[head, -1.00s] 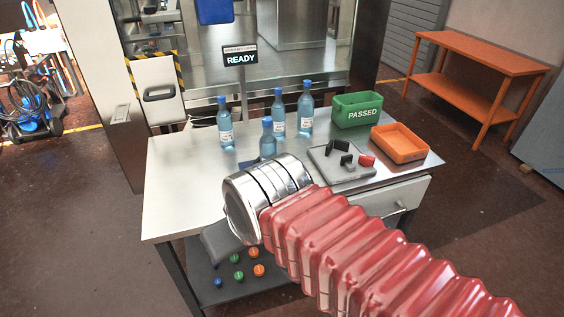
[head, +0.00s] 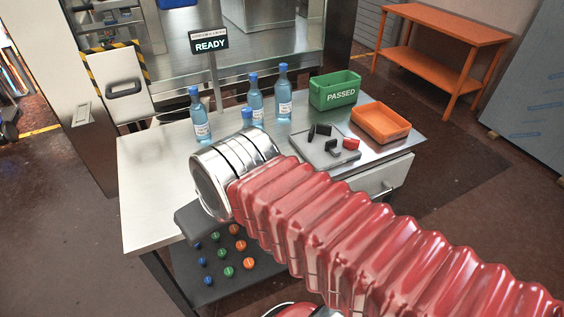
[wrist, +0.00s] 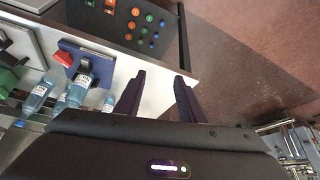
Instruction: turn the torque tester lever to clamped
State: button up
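In the head view my ribbed red arm hides most of the gripper. Lever markings are too small to read.
Several blue-capped bottles (head: 284,97) stand behind the tester. A green PASSED bin (head: 335,95) and an orange tray (head: 380,122) are near the table's right side. A READY sign (head: 210,44) stands behind. The table's left part (head: 150,165) is clear.

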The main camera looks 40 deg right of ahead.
jog(key=w+d+r+n+g, duration=0.1)
jog(key=w+d+n, duration=0.1)
jog(key=w+d, duration=0.45)
jog(key=w+d+n+g, duration=0.1)
jog(key=w+d, duration=0.3)
jog(key=d, duration=0.6)
jog(key=d+f+n+y, duration=0.2)
jog(key=d+f, duration=0.2)
jog(key=d, duration=1.4)
jog(key=shift+w+n, duration=0.4)
jog(key=x, duration=1.3)
jog(key=shift+w+a+f, duration=0.15)
jog(key=shift+w+f, duration=0.15)
jog(key=shift+c, duration=0.4)
